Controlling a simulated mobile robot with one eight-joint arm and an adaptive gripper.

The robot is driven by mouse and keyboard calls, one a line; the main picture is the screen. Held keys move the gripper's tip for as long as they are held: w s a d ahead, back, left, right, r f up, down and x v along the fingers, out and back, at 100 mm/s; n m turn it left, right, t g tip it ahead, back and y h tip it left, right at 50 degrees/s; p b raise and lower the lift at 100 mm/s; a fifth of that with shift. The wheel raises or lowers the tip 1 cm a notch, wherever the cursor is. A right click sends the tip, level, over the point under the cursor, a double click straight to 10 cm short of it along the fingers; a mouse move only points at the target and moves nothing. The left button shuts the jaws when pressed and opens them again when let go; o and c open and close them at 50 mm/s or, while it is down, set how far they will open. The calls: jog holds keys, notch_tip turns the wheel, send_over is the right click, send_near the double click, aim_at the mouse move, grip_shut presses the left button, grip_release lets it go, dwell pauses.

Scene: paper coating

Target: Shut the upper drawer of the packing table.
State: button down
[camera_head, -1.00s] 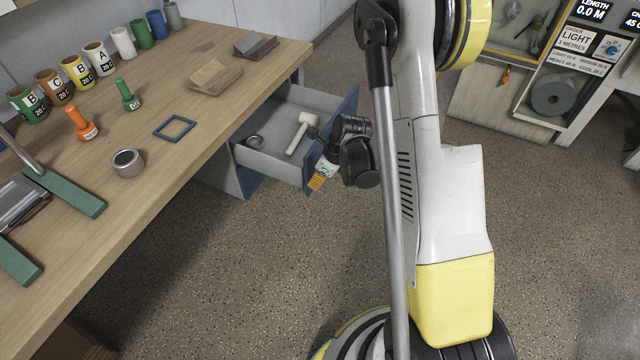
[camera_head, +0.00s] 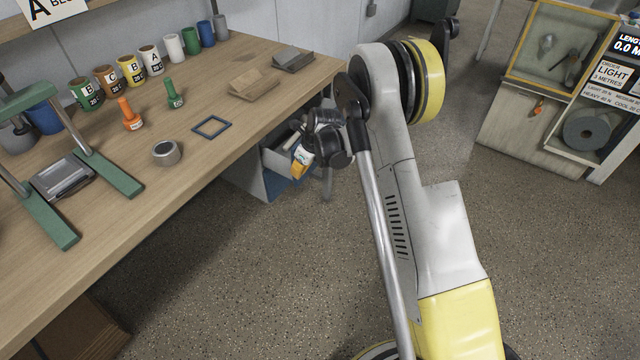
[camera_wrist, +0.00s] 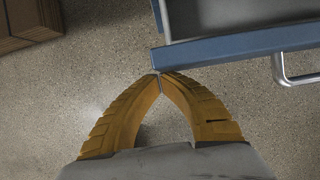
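The packing table (camera_head: 215,110) has its upper drawer (camera_head: 277,161) partly out, with a grey inside and a blue front, at its right end. The drawer's blue front edge (camera_wrist: 235,46) crosses the upper right of the wrist view, with a metal handle (camera_wrist: 290,76) to the right. My gripper (camera_wrist: 160,76) has its two yellow fingers together at the tips, nothing visible between them. The tips are at the left end of the blue front, seemingly touching it. In the head view my gripper (camera_head: 297,174) is in front of the drawer and hides part of it.
The tabletop holds several cups, a blue frame (camera_head: 211,127), a grey round tin (camera_head: 166,153), wooden blocks (camera_head: 254,84) and a green-legged stand (camera_head: 112,174). Open floor (camera_head: 240,270) lies in front of the table. A cabinet (camera_head: 545,125) stands at the right.

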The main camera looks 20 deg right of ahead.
aim_at(276, 160)
jog(key=w+a, duration=0.4)
jog(key=w, duration=0.1)
jog(key=w+a, duration=0.1)
jog(key=w, duration=0.1)
jog(key=shift+w+a, duration=0.3)
jog(key=shift+a, duration=0.1)
